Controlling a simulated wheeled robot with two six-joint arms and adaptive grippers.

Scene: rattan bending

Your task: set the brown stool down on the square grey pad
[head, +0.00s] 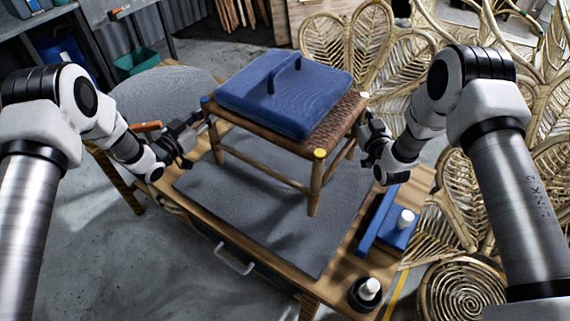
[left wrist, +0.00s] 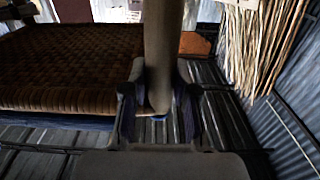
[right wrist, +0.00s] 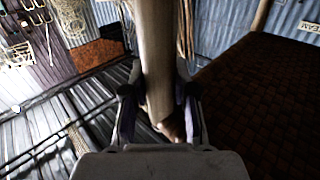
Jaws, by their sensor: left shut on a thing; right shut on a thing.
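The brown stool (head: 262,138) has a woven seat and wooden legs, with a blue cushion (head: 285,97) on top. It stands upright over the square grey pad (head: 255,215) on the table; I cannot tell whether all its feet touch the pad. My left gripper (head: 188,135) is shut on a leg at the stool's left side; that leg (left wrist: 162,45) fills the middle of the left wrist view. My right gripper (head: 366,143) is shut on a leg (right wrist: 155,60) at the right side. The far feet are hidden.
The wooden table (head: 345,265) has a drawer handle (head: 235,262) in front. A blue block with a white knob (head: 405,219) and a dark round item with a white top (head: 368,290) lie at its right edge. Rattan furniture (head: 480,200) crowds the right. A grey round surface (head: 165,95) is behind left.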

